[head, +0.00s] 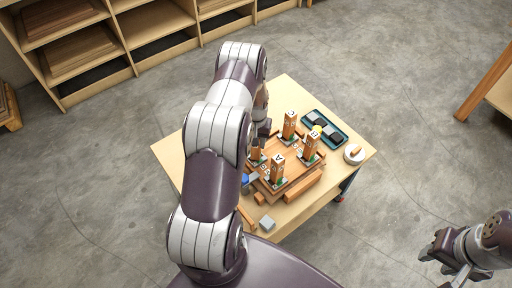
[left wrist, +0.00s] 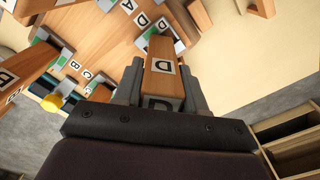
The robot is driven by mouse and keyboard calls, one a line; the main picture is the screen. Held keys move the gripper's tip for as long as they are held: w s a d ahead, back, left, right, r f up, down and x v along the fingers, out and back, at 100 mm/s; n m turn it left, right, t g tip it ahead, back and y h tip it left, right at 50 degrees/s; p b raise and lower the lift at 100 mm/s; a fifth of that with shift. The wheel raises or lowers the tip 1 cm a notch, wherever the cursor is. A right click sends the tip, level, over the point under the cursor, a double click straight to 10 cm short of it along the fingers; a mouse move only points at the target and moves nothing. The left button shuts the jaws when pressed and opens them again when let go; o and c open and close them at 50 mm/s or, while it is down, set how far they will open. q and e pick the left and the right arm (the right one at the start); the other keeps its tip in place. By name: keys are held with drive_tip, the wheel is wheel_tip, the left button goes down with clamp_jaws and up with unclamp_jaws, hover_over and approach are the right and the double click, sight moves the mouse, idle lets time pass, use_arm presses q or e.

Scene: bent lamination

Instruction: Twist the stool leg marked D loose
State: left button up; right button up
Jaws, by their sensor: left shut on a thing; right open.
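My left gripper (left wrist: 163,85) is shut on the wooden stool leg marked D (left wrist: 164,52), with one finger on each side of it. White labels reading D show on this leg in the left wrist view. The upturned stool seat (left wrist: 105,35) carries lettered labels. Other legs (head: 290,124), (head: 311,146) and (head: 278,168) stand upright on it in the head view. There, my left arm partly hides the held leg and the gripper. My right gripper (head: 450,262) is open and empty, off the table at the lower right.
The stool lies on a light wooden table (head: 180,148). A teal tray (head: 340,139) with dark items and a round white container (head: 354,154) are on its right side. Shelves (head: 150,22) stand behind.

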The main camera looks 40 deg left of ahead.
use_arm(q)
drive_tip(key=n, duration=0.3)
drive_tip(key=shift+n, duration=0.3)
drive_tip(key=shift+n, duration=1.6)
drive_tip(key=n, duration=0.3)
drive_tip(key=o, duration=1.7)
drive_tip(key=shift+r, duration=0.1)
